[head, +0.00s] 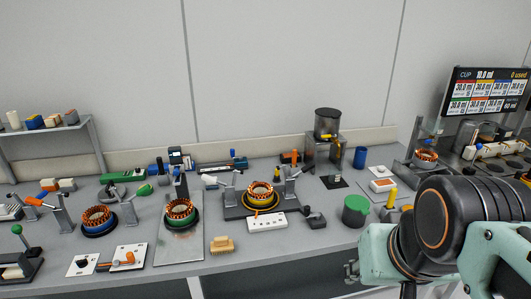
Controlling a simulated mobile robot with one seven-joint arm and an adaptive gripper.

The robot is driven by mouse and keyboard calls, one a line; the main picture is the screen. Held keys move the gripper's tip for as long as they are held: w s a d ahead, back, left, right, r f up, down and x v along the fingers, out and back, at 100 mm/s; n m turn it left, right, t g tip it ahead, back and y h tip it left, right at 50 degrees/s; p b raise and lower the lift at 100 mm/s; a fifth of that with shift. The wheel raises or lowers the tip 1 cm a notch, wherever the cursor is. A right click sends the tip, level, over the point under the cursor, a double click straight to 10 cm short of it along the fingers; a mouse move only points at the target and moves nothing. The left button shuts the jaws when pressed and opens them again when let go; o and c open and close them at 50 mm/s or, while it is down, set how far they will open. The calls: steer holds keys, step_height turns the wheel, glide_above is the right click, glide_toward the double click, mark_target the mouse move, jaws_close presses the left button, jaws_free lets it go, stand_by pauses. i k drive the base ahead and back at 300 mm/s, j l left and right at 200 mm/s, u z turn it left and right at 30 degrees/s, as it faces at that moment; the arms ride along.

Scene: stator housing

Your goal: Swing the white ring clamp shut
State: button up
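I cannot clearly make out a white ring clamp. Several copper-wound stators stand on the bench. One sits on a blue base (99,229) at the left, one on a green base (179,224) on a metal plate, and one on a yellow base (262,205) in a dark fixture. Grey upright arms (292,187) stand beside the yellow-based stator. Another stator (426,156) is at the right under a frame. Whether any clamp there is open or shut is too small to tell. My arm fills the lower right; my gripper's fingers do not show.
The grey bench (215,270) is crowded. A white socket strip (266,222), a wooden brush (222,244) and a green-topped cylinder (355,210) stand near its front. A dark hopper (327,124) rises at the back, and a display (487,90) at the right. The front middle is fairly clear.

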mark_target(207, 178)
steer(key=j+z, duration=0.5)
steer(key=j, duration=0.2)
steer(key=j+z, duration=0.15)
steer(key=j, duration=0.25)
steer(key=k+j+z, duration=0.1)
steer(key=j, duration=0.25)
steer(key=k+j, duration=0.1)
steer(key=j, duration=0.75)
steer(key=k+j+z, duration=0.1)
steer(key=j, duration=0.3)
steer(key=k+j, duration=0.1)
steer(key=j, duration=0.35)
steer(key=k+j, duration=0.1)
steer(key=j, duration=0.3)
steer(key=k+j+z, duration=0.1)
steer(key=j, duration=0.35)
